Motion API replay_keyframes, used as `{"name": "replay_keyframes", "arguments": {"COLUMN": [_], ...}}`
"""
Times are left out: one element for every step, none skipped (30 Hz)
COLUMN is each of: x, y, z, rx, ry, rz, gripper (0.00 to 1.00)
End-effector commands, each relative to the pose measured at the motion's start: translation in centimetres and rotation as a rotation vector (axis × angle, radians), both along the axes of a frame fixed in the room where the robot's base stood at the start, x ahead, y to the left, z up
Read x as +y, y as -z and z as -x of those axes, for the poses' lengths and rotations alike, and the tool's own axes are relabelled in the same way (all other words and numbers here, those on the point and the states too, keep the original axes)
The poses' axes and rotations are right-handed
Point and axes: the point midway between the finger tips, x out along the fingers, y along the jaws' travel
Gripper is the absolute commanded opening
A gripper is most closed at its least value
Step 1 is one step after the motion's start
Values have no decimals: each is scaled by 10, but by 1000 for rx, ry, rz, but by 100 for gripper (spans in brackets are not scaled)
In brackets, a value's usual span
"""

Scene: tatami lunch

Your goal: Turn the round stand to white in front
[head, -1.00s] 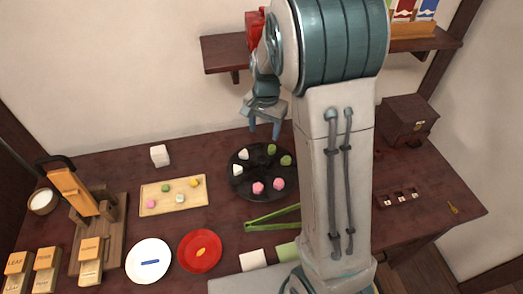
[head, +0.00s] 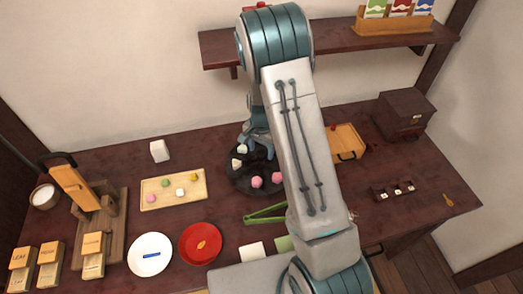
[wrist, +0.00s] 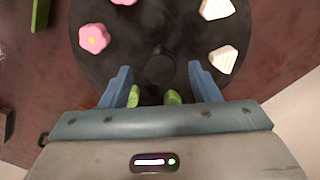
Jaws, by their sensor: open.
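The round stand (head: 238,181) is a black disc on the table, also filling much of the wrist view (wrist: 155,30). In the head view two white pieces (head: 236,163) are on its left side and two pink flower pieces (head: 257,182) on its front side. The white pieces (wrist: 222,60) are at right in the wrist view and the pink ones (wrist: 93,38) at left. My gripper (head: 257,146) is over the back of the stand, pointing down. In the wrist view its open fingers (wrist: 160,88) are either side of two green pieces (wrist: 173,97). Contact cannot be told.
A wooden tray (head: 150,196) with small sweets, a red plate (head: 200,243) and a white plate (head: 150,254) lie left of the stand. Green tongs (head: 265,214) lie in front of it. An open wooden drawer (head: 346,141) is to the right. A shelf (head: 330,43) is above.

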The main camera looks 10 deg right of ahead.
Motion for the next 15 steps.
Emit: {"name": "replay_keyframes", "arguments": {"x": [0,0,0,0,0,0,0,0,0,0,0,0,0,0,0], "y": [5,8,10,12,13,14,15,16,16,16,16,16,16,16,16], "z": [0,0,0,0,0,0,0,0,0,0,0,0,0,0,0], "rx": [1,1,1,1,-1,-1,-1,-1,-1,-1,-1,-1,-1,-1,-1], "ry": [1,1,1,0,0,0,0,0,0,0,0,0,0,0,0], "rz": [0,0,0,1,1,1,0,0,0,0,0,0,0,0,0], "gripper": [56,56,56,56,56,56,56,56,56,56,56,56,56,56,53]}}
